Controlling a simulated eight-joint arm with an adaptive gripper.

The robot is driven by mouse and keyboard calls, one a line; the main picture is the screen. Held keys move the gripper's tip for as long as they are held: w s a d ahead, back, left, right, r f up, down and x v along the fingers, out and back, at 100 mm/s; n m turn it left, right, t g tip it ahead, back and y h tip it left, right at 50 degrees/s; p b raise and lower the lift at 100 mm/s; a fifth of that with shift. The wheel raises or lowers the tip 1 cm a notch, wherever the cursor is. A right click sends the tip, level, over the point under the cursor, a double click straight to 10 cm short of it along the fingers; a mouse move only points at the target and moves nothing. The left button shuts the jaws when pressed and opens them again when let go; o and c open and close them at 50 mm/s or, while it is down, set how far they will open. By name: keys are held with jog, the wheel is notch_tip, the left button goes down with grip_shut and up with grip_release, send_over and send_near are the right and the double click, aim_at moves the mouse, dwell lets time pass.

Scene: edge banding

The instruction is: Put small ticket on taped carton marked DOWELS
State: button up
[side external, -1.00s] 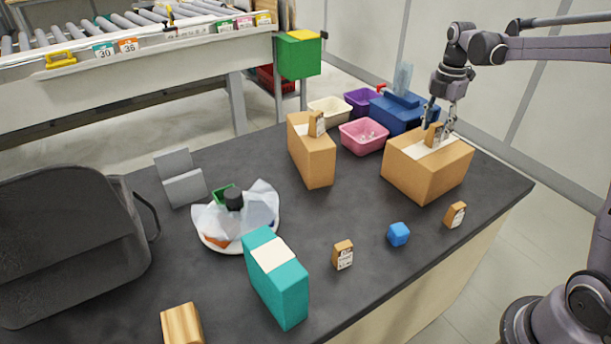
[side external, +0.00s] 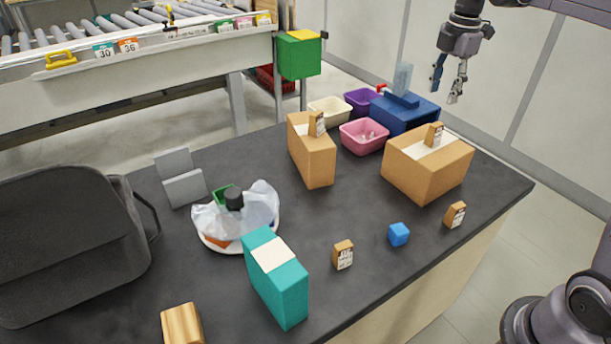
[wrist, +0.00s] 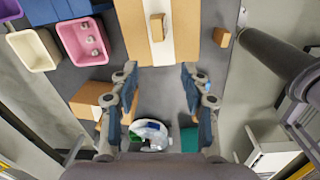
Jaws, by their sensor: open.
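A wide taped carton (side external: 415,178) stands at the right of the dark table. A small brown ticket block (side external: 434,134) stands on its pale tape strip; it also shows in the wrist view (wrist: 157,27). My gripper (side external: 446,88) is open and empty, above the carton and apart from it. A narrow taped carton (side external: 312,160) at the middle carries a similar ticket (side external: 316,123) on top. Two more tickets stand on the table, one at the front (side external: 343,255) and one near the right edge (side external: 455,215). No DOWELS lettering is readable on either carton.
A teal box (side external: 278,290), a blue cube (side external: 398,234) and a wooden block (side external: 181,324) are at the front. A plate with a plastic bag (side external: 262,205) lies left of centre. Pink (side external: 363,137), cream and purple bins and a blue box (side external: 405,112) stand behind.

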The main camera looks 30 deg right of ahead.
jog(key=s+a+f+m+t, duration=0.3)
jog(key=s+a+f+m, duration=0.2)
jog(key=s+a+m, duration=0.2)
jog(key=s+a+f+m+t, duration=0.3)
jog(key=s+a+f+m, duration=0.2)
jog(key=s+a+m, duration=0.3)
jog(key=a+m, duration=0.1)
jog(key=a, duration=0.2)
jog(key=shift+t, duration=0.3)
